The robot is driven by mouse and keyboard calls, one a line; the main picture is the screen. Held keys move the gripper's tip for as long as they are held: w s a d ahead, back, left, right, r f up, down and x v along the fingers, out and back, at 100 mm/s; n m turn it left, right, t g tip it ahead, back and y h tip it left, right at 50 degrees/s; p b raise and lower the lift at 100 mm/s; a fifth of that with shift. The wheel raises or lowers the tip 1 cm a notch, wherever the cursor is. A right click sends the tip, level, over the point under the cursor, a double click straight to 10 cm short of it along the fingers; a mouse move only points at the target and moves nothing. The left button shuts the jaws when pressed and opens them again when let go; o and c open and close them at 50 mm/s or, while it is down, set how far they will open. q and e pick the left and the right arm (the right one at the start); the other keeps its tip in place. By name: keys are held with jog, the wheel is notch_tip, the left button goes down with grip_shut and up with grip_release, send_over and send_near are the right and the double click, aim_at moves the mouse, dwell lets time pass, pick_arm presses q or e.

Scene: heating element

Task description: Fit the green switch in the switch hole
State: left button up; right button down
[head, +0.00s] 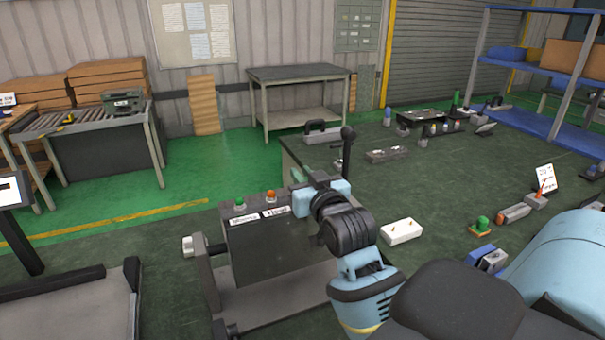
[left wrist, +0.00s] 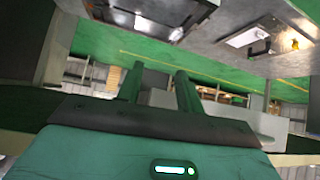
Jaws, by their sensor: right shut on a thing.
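My right gripper (head: 308,197) reaches over the right end of a grey control box (head: 265,245) in the head view. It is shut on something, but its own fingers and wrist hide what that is. A green button-like piece (head: 240,204) and an orange one (head: 271,195) stand on the box top, above white labels. Another green-topped piece (head: 482,224) stands on the dark table at the right. I cannot tell which is the task's green switch, and no empty switch hole shows clearly. My left gripper (left wrist: 158,85) is seen only in the left wrist view, its fingers apart with nothing between them.
A black ball-topped lever (head: 347,140) stands just behind my right gripper. A white block (head: 401,231) lies to its right. The dark table (head: 440,185) carries several small parts towards the back and right. Green floor (head: 185,195) is open at the left.

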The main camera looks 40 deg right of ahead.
pick_arm(q)
jog(key=shift+s+f, duration=0.2)
pick_arm(e)
jog(key=shift+f, duration=0.5)
pick_arm(q)
jog(key=shift+a, duration=0.2)
pick_arm(e)
jog(key=c, duration=1.3)
grip_release()
jog(key=shift+f, duration=0.1)
jog(key=shift+s+a+f, duration=0.1)
jog(key=shift+s+a, duration=0.05)
jog(key=shift+s, duration=0.1)
jog(key=v, duration=0.6)
jog(key=shift+b, duration=0.3)
pick_arm(q)
jog(key=shift+s+d+f, duration=0.15)
jog(key=shift+s+f, duration=0.1)
jog(key=shift+f, duration=0.05)
pick_arm(e)
jog(key=shift+s+a+r, duration=0.1)
jog(key=shift+s+r, duration=0.15)
jog(key=shift+s, duration=0.4)
pick_arm(q)
jog(key=shift+s+a+f, duration=0.1)
jog(key=shift+a+f, duration=0.05)
jog(key=shift+a, duration=0.05)
